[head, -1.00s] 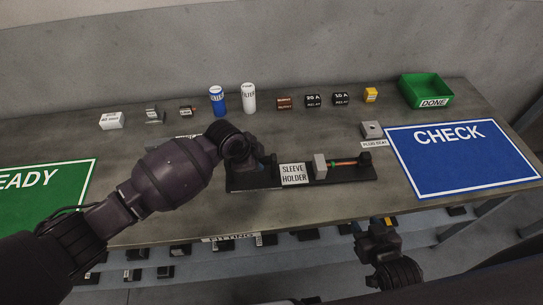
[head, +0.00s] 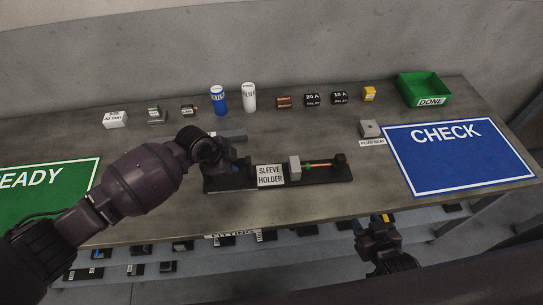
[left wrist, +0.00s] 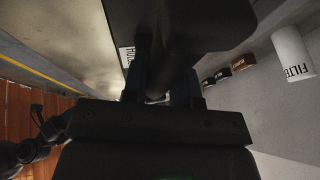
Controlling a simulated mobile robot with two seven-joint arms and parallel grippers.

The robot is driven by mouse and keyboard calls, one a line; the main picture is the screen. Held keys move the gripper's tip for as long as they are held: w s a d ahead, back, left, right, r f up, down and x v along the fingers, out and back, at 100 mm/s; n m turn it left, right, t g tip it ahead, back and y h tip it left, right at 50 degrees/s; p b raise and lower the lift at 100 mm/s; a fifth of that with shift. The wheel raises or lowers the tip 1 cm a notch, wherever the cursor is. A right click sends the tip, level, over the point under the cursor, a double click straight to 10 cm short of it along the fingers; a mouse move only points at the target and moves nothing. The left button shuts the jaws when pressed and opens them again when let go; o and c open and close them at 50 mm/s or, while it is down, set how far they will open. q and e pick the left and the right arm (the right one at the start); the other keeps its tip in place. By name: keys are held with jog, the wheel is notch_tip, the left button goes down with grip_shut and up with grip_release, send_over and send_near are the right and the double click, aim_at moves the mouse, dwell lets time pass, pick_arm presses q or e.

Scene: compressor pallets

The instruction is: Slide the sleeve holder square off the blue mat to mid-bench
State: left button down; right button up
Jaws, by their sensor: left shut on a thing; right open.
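The sleeve holder (head: 318,178) is a long black base with a white label, a grey block and a thin orange-red rod with a green part. It lies on the grey bench, left of the blue CHECK mat (head: 456,158) and clear of it. My left gripper (head: 238,170) is shut on the holder's left end, its fingers mostly hidden by the wrist. In the left wrist view the holder (left wrist: 190,25) is a dark shape between the fingers (left wrist: 165,85). My right gripper (head: 376,224) is open and empty, in front of the bench's front edge.
Along the back stand a blue can (head: 219,101), a white can (head: 249,98), small relays (head: 312,100) and a green DONE bin (head: 425,89). A green mat (head: 45,190) lies left.

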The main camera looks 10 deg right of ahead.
pick_arm(q)
jog(key=shift+s+a+f, duration=0.1)
jog(key=shift+a+f, duration=0.1)
jog(key=shift+f, duration=0.1)
pick_arm(e)
jog(key=shift+w+r, duration=0.3)
jog(key=shift+w, duration=0.05)
pick_arm(q)
jog(key=c, duration=1.1)
grip_release()
jog(key=shift+o, duration=1.4)
jog(key=shift+r, duration=0.1)
pick_arm(e)
jog(key=shift+s+f, duration=0.2)
jog(key=shift+s, duration=0.05)
pick_arm(q)
jog(key=shift+d, duration=0.1)
jog(key=shift+r, duration=0.1)
jog(key=v, duration=1.2)
